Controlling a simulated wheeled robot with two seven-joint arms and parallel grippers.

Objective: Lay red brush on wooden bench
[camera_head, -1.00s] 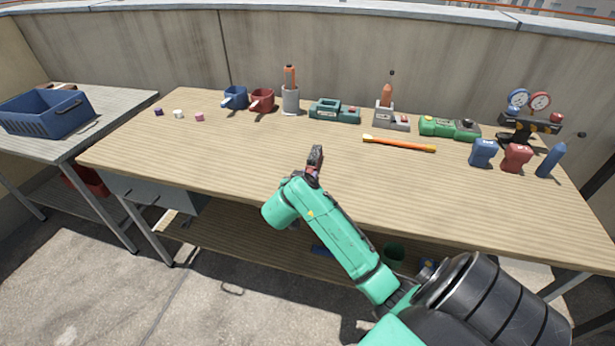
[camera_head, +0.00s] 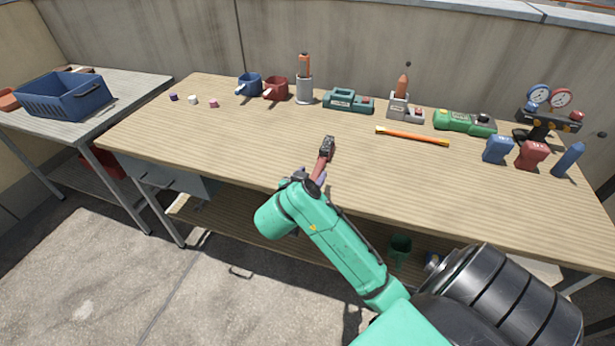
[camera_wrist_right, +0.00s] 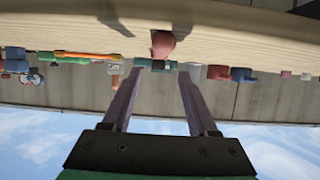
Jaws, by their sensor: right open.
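The red brush (camera_head: 323,164), with a red handle and dark head, lies on the wooden bench (camera_head: 240,140) near its front edge, its head pointing towards the back. In the right wrist view, which is upside down, the red handle end (camera_wrist_right: 163,44) shows end-on, beyond the fingertips. My right gripper (camera_head: 314,178) is at the bench's front edge, by the handle end. Its two fingers (camera_wrist_right: 160,74) are apart, with nothing held between them. The green forearm hides part of the gripper in the head view. My left gripper is out of view.
Along the back stand blue and red mugs (camera_head: 275,88), a grey holder (camera_head: 304,90), several tools and a gauge set (camera_head: 541,115). An orange-yellow bar (camera_head: 411,136) lies right of the brush. A blue crate (camera_head: 65,97) sits on the left table.

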